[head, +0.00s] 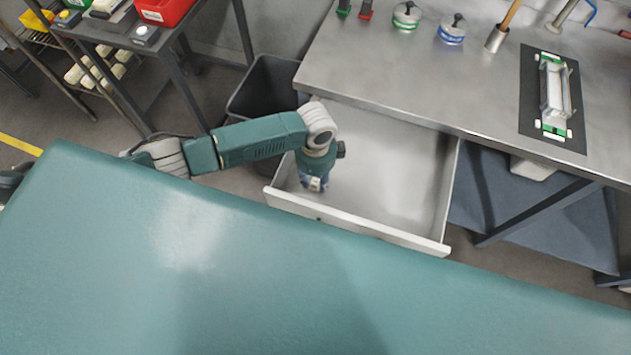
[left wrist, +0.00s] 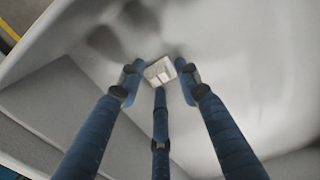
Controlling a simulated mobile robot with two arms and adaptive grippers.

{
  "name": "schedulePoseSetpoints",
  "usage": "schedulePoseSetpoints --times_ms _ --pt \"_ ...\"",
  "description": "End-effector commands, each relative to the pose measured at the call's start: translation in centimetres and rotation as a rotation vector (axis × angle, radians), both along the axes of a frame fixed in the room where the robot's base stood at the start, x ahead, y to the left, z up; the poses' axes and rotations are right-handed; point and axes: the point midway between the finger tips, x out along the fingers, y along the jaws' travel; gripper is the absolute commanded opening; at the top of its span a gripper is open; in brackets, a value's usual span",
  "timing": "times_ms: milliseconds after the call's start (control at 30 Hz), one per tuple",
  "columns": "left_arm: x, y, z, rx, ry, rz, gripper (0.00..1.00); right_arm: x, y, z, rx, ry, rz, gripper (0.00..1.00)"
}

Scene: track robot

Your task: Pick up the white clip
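The white clip (left wrist: 160,71) is a small pale block on the drawer floor in the left wrist view. In the head view it cannot be made out, as my arm and gripper cover that spot. My left gripper (head: 316,184) reaches down into the left part of the open drawer (head: 395,180). In the left wrist view, the blue fingers of my left gripper (left wrist: 159,80) are spread around the clip, with small gaps visible at its sides. My right gripper is not in view.
The drawer's front wall (head: 355,228) stands near my gripper, and the metal workbench (head: 420,85) overhangs its back. A dark bin (head: 265,90) stands left of the drawer. The rest of the drawer floor looks empty.

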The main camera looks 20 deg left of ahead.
Motion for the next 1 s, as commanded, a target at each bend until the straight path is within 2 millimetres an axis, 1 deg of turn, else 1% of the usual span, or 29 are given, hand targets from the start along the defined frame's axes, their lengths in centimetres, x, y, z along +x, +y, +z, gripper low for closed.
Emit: schedulePoseSetpoints --times_ms 33,100,133,500,667,767,867,1000 --pt "0.0 0.0 0.0 0.0 0.0 0.0 0.19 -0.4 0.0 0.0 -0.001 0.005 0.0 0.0" --pt "0.0 0.0 0.0 0.0 0.0 0.0 0.05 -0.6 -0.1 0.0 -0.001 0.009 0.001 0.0" --pt "0.0 0.0 0.0 0.0 0.0 0.001 0.04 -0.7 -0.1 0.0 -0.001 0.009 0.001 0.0" --pt "0.0 0.0 0.1 0.0 0.0 0.001 0.03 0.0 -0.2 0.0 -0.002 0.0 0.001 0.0" --pt "0.1 0.0 0.9 -0.002 -0.002 0.001 0.03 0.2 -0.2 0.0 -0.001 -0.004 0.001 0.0" --pt "0.1 -0.1 2.2 -0.003 -0.003 0.0 0.03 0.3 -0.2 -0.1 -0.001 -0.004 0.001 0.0" --pt "0.2 0.0 4.4 -0.002 -0.006 -0.001 0.03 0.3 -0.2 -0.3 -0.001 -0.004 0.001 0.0" --pt "0.2 0.0 8.7 -0.002 -0.007 -0.002 0.03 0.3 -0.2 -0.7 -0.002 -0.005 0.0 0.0"
